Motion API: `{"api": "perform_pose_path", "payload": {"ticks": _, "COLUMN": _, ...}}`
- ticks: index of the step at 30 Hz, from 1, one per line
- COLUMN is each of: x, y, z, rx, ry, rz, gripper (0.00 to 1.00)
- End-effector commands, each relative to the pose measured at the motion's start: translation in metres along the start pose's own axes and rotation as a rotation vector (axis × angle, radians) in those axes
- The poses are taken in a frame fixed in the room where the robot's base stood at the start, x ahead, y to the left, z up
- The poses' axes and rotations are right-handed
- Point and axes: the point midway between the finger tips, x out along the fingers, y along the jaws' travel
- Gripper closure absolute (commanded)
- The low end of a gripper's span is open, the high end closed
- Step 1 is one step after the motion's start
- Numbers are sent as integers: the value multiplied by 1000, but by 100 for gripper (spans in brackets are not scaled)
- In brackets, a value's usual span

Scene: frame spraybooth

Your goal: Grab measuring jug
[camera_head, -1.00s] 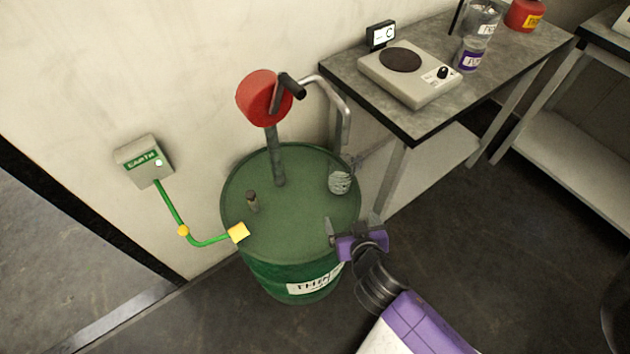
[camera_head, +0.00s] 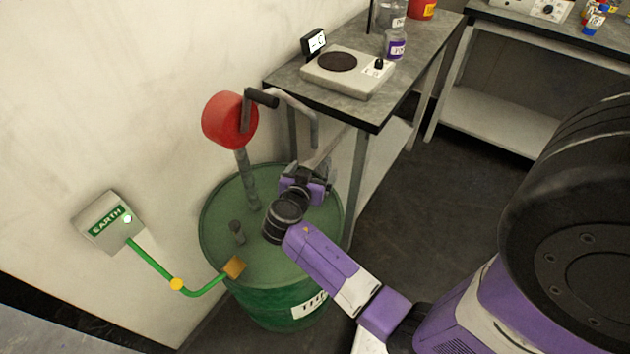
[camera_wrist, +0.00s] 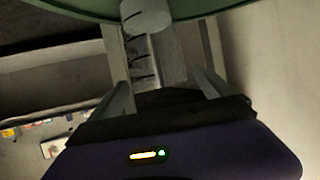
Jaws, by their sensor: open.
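The measuring jug (camera_wrist: 148,18) is a pale, see-through vessel with dark graduation lines. In the wrist view it is at the top centre, against the green drum. In the head view it is mostly hidden behind my gripper (camera_head: 305,174), which is over the right side of the drum lid, below the pump spout. In the wrist view my gripper (camera_wrist: 165,86) is open, its two fingers apart on either side of the graduated part. I cannot tell whether either finger touches the jug.
The green drum (camera_head: 222,225) carries a red hand pump (camera_head: 228,120), a curved spout (camera_head: 300,103) and a small bung (camera_head: 237,232). A bench (camera_head: 410,70) with a hotplate (camera_head: 348,75) stands behind, right.

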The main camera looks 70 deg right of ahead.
Motion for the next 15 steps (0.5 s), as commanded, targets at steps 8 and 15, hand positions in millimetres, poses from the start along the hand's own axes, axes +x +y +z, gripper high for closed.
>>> {"api": "perform_pose_path", "payload": {"ticks": 8, "x": 36, "y": 1, "z": -4, "rx": 1, "ry": -1, "rz": 2, "gripper": 7}}
{"api": "perform_pose_path", "payload": {"ticks": 15, "x": 55, "y": 0, "z": -2, "rx": -1, "ry": -1, "rz": -2, "gripper": 7}}
